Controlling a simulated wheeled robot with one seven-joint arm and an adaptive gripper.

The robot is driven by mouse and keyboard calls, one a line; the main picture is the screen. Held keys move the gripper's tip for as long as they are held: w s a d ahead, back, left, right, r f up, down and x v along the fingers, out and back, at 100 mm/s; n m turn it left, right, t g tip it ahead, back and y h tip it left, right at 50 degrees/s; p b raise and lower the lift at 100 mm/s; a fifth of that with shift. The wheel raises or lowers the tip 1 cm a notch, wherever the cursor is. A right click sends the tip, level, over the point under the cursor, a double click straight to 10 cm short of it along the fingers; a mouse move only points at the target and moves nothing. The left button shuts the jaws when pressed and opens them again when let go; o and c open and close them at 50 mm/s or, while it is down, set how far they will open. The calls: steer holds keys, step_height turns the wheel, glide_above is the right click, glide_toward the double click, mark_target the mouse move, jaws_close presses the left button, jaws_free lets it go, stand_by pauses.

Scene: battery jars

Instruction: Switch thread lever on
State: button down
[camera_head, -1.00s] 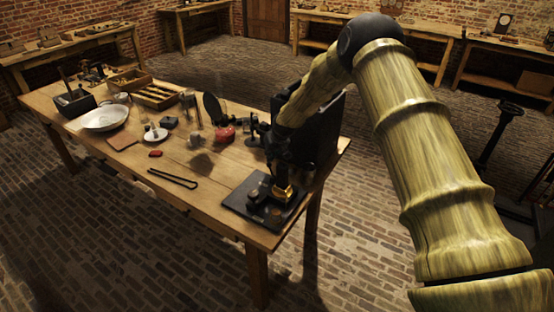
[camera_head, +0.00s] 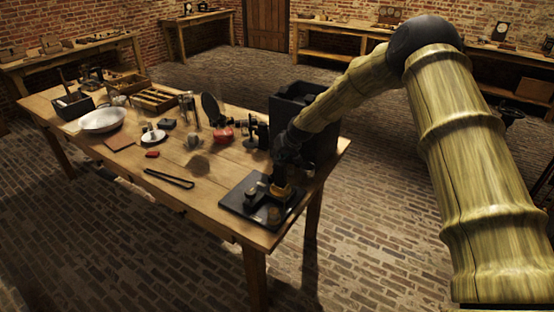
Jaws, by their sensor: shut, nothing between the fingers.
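A small device on a black base plate (camera_head: 234,205) sits at the right front corner of the wooden table, with brass parts and a round knob on it. A brass part (camera_head: 284,190) shows just below my gripper. My gripper (camera_head: 281,177) is dark, points down and is shut with nothing held, over the back right part of the device. I cannot tell whether it touches the device. No lever can be made out clearly; the gripper hides part of the device.
A tall black box (camera_head: 318,145) stands right behind my gripper. Black tongs (camera_head: 169,179) lie to the left. Farther left are a red object (camera_head: 223,134), a small cup (camera_head: 194,140), a white dish (camera_head: 103,120) and a wooden tray (camera_head: 157,99).

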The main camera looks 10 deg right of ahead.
steer(key=shift+w+a+f+b, duration=0.4)
steer(key=shift+w+a, duration=0.15)
steer(key=shift+a, duration=0.05)
stand_by(0.5)
steer(key=s+d+r+b, duration=0.3)
steer(key=s+d+r, duration=0.1)
steer(key=d+r, duration=0.2)
steer(key=shift+s, duration=0.35)
stand_by(0.6)
